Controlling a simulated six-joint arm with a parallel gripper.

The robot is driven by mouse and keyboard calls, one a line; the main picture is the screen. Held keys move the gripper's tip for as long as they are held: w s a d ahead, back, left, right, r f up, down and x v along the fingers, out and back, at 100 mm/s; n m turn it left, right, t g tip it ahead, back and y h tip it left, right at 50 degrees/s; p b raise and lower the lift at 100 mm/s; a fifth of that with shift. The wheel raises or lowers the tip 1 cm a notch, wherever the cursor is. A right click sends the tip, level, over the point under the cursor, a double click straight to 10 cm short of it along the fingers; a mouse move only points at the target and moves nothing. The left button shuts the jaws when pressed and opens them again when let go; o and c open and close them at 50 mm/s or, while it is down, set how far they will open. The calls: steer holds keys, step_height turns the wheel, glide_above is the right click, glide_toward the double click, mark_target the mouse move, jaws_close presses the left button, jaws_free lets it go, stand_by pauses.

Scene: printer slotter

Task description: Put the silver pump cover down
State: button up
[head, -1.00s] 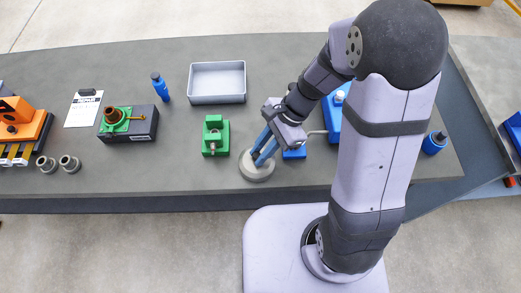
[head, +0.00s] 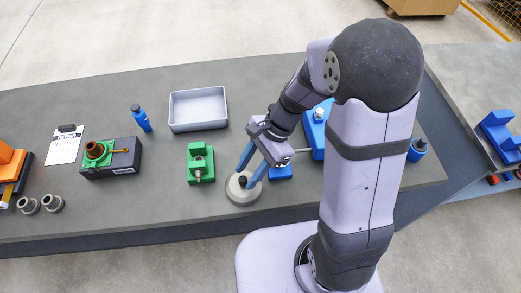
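The silver pump cover (head: 243,195), a round grey disc with a dark knob on top, is near the front edge of the grey table. It looks flat and appears to rest on the tabletop. My gripper (head: 246,178) is right over it, pointing down, with its two blue fingers spread on either side of the knob. A gap shows between the fingers and the knob, so it looks open. Whether a finger still touches the knob is too small to tell.
A green fixture (head: 201,163) stands left of the cover, with a grey tray (head: 198,108) behind it. A small blue block (head: 281,173) and a larger blue fixture (head: 316,130) are close on the right. The front table edge is close below the cover.

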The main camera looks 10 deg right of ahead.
steer(key=v, duration=1)
steer(key=s+d+f+n+t+h, duration=0.2)
steer(key=s+d+f+n+h, duration=0.3)
steer(key=n, duration=0.8)
steer(key=s+d+f, duration=0.1)
steer(key=d, duration=0.1)
steer(key=shift+s+d+h, duration=0.3)
steer(key=shift+d, duration=0.05)
steer(key=shift+o, duration=0.6)
steer(key=shift+f, duration=0.1)
